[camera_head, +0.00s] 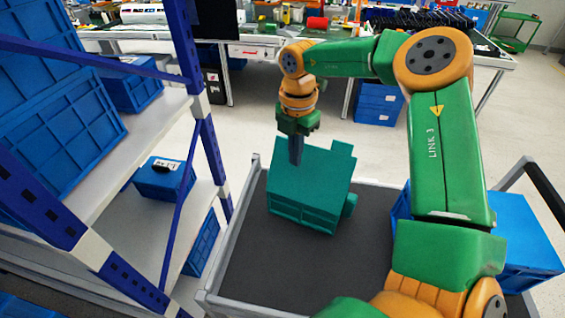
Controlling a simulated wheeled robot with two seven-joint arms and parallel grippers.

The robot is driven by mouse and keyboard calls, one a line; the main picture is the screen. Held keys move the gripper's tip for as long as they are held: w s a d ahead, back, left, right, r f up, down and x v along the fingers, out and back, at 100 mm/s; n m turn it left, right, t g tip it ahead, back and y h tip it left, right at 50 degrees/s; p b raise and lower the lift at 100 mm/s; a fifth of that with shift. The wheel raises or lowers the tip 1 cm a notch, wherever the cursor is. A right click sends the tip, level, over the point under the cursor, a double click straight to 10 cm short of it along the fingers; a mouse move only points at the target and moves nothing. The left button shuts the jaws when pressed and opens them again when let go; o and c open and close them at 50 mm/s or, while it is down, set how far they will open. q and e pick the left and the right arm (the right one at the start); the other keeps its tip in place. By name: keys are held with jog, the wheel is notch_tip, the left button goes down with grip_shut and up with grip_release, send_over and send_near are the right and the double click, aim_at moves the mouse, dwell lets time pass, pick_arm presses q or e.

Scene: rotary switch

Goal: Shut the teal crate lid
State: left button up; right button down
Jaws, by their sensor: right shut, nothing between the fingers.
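The teal crate (303,217) stands on the dark top of a cart. Its ribbed side faces me. The broad smooth teal panel above that side looks like the lid (320,180). I cannot tell how far it stands open. A small teal tab sticks up at its far right corner. My right gripper (296,158) points down at the left far part of the lid, with its fingers together and nothing between them. The fingertips overlap the lid in the picture, and I cannot tell whether they touch it. My left gripper is not in view.
The cart top (255,265) is bare in front of the crate. A blue crate (522,240) stands at the right, partly behind my right arm. A shelf rack (208,150) with blue crates rises close on the left.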

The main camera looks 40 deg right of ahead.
notch_tip(320, 180, up, 6)
jog(key=p, duration=0.4)
dwell(0.9)
